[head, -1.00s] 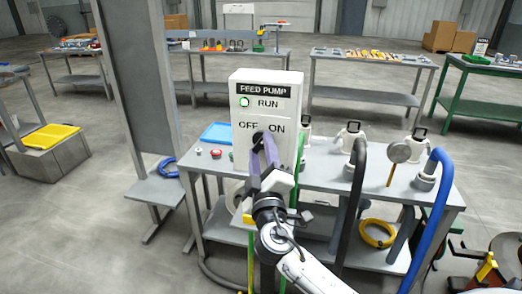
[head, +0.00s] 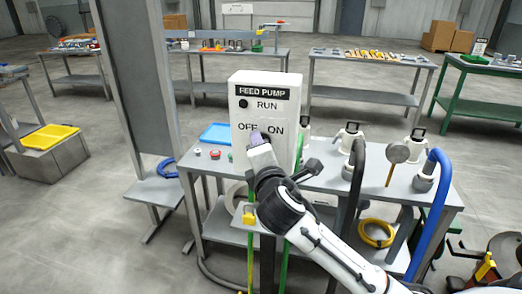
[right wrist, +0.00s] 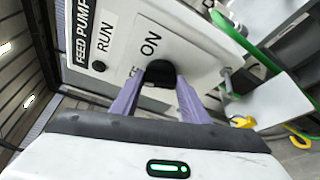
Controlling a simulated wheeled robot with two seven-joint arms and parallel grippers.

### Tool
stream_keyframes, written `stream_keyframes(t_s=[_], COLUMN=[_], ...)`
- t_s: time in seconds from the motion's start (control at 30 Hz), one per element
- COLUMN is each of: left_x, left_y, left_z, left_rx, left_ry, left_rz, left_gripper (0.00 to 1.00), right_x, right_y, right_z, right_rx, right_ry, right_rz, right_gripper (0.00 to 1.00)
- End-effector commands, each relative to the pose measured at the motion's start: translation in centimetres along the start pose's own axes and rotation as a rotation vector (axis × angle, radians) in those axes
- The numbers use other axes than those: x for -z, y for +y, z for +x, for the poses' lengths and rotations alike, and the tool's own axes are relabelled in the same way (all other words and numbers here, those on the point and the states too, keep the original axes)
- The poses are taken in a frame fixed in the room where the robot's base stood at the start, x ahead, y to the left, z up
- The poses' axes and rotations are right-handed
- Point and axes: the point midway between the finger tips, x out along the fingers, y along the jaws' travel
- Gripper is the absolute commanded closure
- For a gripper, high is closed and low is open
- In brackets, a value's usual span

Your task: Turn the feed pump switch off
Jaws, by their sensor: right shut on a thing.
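The white feed pump box (head: 288,112) stands on the grey bench, with OFF and ON labels on its front. Its RUN lamp (head: 243,104) is dark. It is also dark in the right wrist view (right wrist: 99,66). My right gripper (head: 261,141) is at the switch below the labels. In the right wrist view, its purple fingers are shut on the black switch knob (right wrist: 158,74), one on each side. The OFF label is mostly hidden behind a finger there. In the head view the gripper and wrist cover the knob, so its pointing direction is unclear. My left gripper is not in view.
Black and blue hoses (head: 440,215) and white fittings (head: 350,137) stand on the bench to the right. A blue tray (head: 216,133) and small buttons lie left of the box. A grey post (head: 140,85) rises at the left.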

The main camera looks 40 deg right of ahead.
Motion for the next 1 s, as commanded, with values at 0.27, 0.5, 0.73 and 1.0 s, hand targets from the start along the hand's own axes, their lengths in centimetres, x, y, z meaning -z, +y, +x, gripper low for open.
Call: stream_keyframes(t_s=[0.27, 0.5, 0.73, 1.0], left_x=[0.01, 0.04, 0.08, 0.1], left_y=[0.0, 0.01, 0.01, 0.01], left_z=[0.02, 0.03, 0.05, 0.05], left_rx=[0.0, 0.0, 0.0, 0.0], left_ry=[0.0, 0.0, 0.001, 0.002], left_rz=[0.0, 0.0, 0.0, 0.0], left_gripper=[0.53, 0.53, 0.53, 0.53], right_x=[0.01, 0.05, 0.06, 0.04], right_y=[0.28, 0.34, 0.35, 0.32], right_z=[0.03, 0.05, 0.06, 0.06], right_rx=[0.088, 0.142, 0.167, 0.175], right_ry=[-0.001, -0.002, -0.002, -0.002], right_rz=[-0.216, -0.341, -0.403, -0.42], right_gripper=[0.82, 0.82, 0.82, 0.82])
